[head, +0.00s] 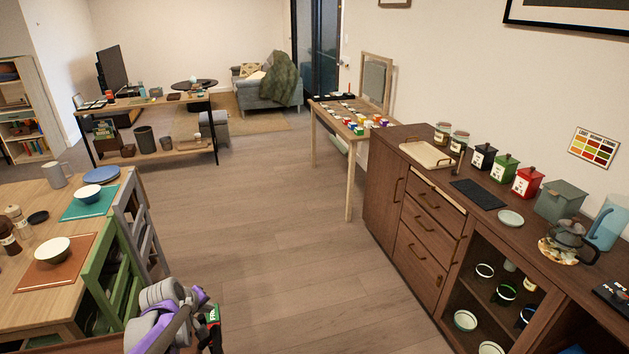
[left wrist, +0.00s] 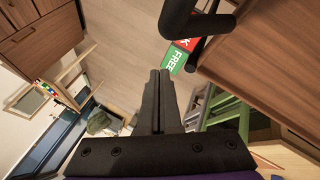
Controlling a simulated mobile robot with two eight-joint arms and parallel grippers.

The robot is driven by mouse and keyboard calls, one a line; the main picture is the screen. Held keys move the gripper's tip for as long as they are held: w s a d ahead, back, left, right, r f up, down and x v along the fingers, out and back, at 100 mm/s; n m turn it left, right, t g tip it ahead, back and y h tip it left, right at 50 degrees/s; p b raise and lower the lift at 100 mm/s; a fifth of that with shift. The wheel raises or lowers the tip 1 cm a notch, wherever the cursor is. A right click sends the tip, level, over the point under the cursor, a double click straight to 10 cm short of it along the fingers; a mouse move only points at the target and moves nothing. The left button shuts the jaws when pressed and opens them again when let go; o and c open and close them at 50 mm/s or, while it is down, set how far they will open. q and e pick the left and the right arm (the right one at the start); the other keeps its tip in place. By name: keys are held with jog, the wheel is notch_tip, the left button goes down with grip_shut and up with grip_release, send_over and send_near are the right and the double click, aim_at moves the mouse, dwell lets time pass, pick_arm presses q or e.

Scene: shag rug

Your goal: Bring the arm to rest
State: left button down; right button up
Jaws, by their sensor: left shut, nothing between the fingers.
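My left arm shows in the head view at the bottom left, as grey and purple links folded close to my body, beside the green chair. My left gripper (left wrist: 160,74) shows clearly in the left wrist view. Its two black fingers lie together, with nothing between them. In the head view the fingers are hard to make out among the dark parts at the bottom edge. A small green and red tag (left wrist: 176,55) lettered FREE lies just past the fingertips in the wrist view; I cannot tell whether they touch. My right gripper is not in view.
A dining table (head: 18,290) with bowls stands at the left, with a green chair (head: 98,268) beside my arm. A long brown sideboard (head: 385,205) with canisters and a coffee pot (head: 567,238) runs along the right. The wooden floor (head: 260,240) between them is clear.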

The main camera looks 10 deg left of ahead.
pick_arm(q)
jog(key=s+d+r+m, duration=0.2)
jog(key=s+d+m, duration=0.15)
jog(key=d, duration=0.35)
jog(key=s+d+r+m, duration=0.2)
jog(key=s+d, duration=0.3)
jog(key=d, duration=0.1)
jog(key=s+d+m+g, duration=0.1)
jog(key=s+d+m, duration=0.5)
jog(key=s, duration=0.7)
jog(key=d, duration=0.2)
jog(key=shift+s+d+f, duration=0.35)
jog(key=shift+d+f, duration=0.05)
